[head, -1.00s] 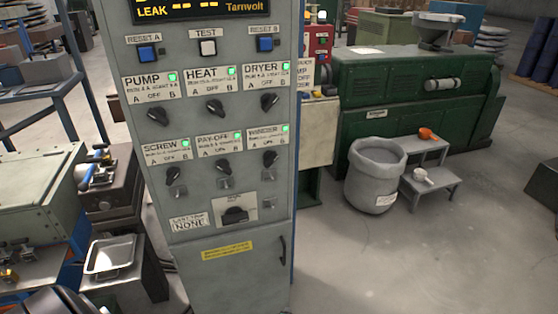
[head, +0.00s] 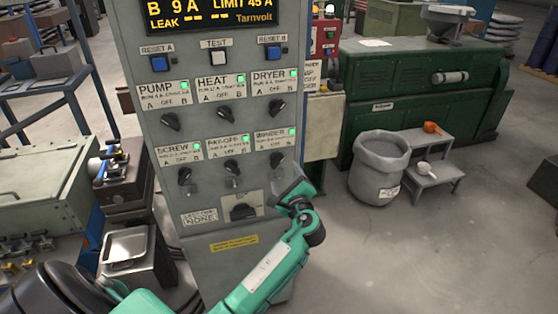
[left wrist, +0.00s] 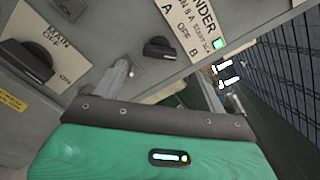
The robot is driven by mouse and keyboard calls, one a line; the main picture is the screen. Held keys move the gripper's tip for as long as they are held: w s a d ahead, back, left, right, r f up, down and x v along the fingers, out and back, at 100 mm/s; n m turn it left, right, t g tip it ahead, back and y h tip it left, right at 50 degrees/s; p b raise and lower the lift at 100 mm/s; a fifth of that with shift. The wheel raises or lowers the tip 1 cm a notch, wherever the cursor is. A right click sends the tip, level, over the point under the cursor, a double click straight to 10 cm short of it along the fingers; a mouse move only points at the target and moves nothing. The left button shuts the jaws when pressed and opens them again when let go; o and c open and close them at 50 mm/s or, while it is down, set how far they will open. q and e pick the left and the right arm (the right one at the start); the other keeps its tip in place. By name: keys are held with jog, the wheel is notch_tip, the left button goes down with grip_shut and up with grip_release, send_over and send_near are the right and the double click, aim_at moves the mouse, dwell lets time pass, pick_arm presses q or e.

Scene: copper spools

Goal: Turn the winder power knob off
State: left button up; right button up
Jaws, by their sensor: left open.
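The winder power knob (head: 278,159) is a black pointer knob at the lower right of the grey panel (head: 215,122), under the WINDER label (head: 270,139) with a lit green lamp. In the left wrist view the knob (left wrist: 160,47) shows beside the A, OFF, B label. I cannot tell surely which mark it points at. My left gripper (head: 287,182) is open in front of the panel, just below the winder knob. A gap shows between the green gripper body and the knob in the wrist view. My right gripper is not in view.
The pay-off knob (head: 231,167) sits to the left of the winder knob. The larger main knob (head: 242,209) is below; it also shows in the wrist view (left wrist: 25,60). A grey bin (head: 380,165) stands on the floor to the right. Open floor lies in front of it.

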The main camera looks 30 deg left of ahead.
aim_at(279, 164)
pick_arm(q)
jog(key=p+x, duration=0.2)
jog(key=x, duration=0.5)
jog(key=shift+w+a, duration=0.2)
jog(key=shift+w, duration=0.05)
jog(key=shift+c, duration=0.4)
jog(key=c, duration=0.9)
jog(key=shift+f, duration=0.1)
